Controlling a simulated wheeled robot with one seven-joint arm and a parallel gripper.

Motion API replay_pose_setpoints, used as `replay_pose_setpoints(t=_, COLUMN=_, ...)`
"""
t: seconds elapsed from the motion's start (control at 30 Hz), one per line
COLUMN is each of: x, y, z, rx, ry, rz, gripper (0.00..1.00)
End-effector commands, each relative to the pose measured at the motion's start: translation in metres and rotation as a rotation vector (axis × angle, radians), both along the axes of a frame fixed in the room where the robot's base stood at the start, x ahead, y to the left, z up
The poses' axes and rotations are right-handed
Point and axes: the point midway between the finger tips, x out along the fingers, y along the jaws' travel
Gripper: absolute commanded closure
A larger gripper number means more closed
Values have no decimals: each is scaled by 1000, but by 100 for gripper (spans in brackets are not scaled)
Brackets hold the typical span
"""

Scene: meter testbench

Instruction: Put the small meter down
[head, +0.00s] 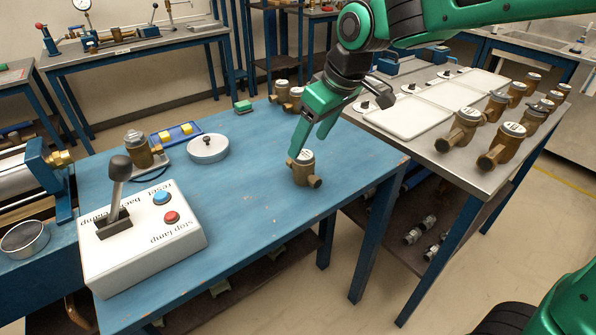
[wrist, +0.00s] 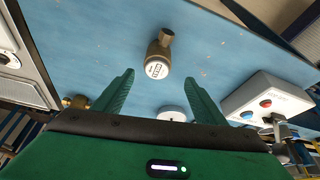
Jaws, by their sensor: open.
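The small meter (head: 304,172), brass with a white dial on top, stands upright on the blue table (head: 262,200), near its right-hand part. In the wrist view the meter (wrist: 158,58) shows just beyond the fingertips, centred across the gap between them. My gripper (head: 308,146) is open above and beside the meter, fingers pointing down. In the wrist view both green fingers of my gripper (wrist: 159,77) are spread with nothing between them. Whether a finger touches the meter cannot be told.
A control box (head: 145,238) with a lever and two buttons stands at the front left. Several larger meters stand on the right-hand bench (head: 440,158). Blue tabletop around the meter is clear.

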Motion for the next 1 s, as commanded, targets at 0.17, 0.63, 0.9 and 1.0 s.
replay_pose_setpoints(t=0.17, x=5, y=4, z=-15, rx=0, ry=0, rz=-1, gripper=35)
replay_pose_setpoints(t=0.63, x=20, y=13, z=-62, rx=-2, ry=1, rz=-1, gripper=35)
replay_pose_setpoints(t=0.9, x=22, y=13, z=-65, rx=1, ry=-1, rz=-2, gripper=35)
replay_pose_setpoints(t=1.0, x=22, y=13, z=-65, rx=1, ry=-1, rz=-2, gripper=52)
